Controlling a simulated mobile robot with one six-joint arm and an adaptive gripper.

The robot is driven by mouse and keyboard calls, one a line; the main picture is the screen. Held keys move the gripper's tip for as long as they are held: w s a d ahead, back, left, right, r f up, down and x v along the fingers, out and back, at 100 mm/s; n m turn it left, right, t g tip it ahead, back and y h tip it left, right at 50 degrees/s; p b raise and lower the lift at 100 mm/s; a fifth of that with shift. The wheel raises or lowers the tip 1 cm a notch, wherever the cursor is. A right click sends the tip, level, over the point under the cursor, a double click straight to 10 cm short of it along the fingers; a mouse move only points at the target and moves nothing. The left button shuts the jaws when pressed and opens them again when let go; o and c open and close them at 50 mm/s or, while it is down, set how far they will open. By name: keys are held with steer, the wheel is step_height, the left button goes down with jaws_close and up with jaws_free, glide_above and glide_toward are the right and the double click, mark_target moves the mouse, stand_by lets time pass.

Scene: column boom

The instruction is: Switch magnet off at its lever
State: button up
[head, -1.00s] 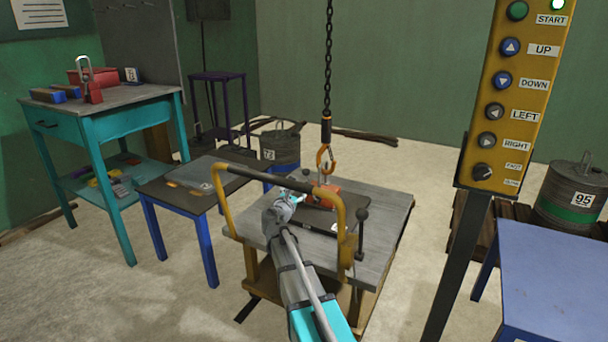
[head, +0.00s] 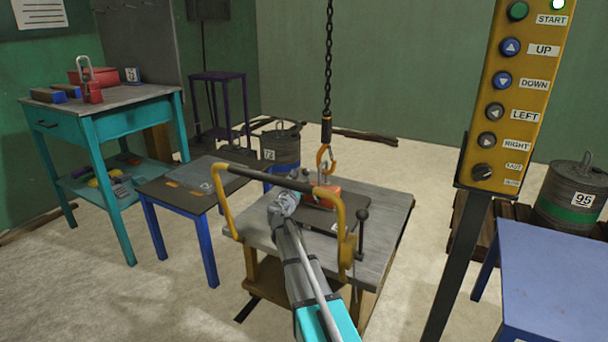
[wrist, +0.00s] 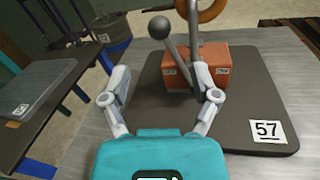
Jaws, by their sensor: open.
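The magnet is an orange-red block (head: 322,193) on a dark steel plate (head: 308,212) on the cart. In the wrist view the block (wrist: 212,68) sits on the plate (wrist: 250,105), which has a "57" label. Its lever (wrist: 174,50), a grey rod with a ball knob, stands tilted up-left at the block's near side. My gripper (head: 284,203) is beside the block. In the wrist view my gripper (wrist: 162,70) is open; the lever shows between its fingers, closer to the right one. The right finger overlaps the block; contact cannot be told.
An orange hook (head: 325,158) on a chain hangs at the magnet's top. The cart's yellow-framed handle (head: 228,207) arches close to my arm, and a black-knobbed rod (head: 361,232) stands to the right. A yellow button panel (head: 515,100) is at right. Tables stand on both sides.

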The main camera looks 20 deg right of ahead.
mark_target(305, 174)
steer(key=x, duration=1)
steer(key=shift+a, duration=0.1)
jaws_close()
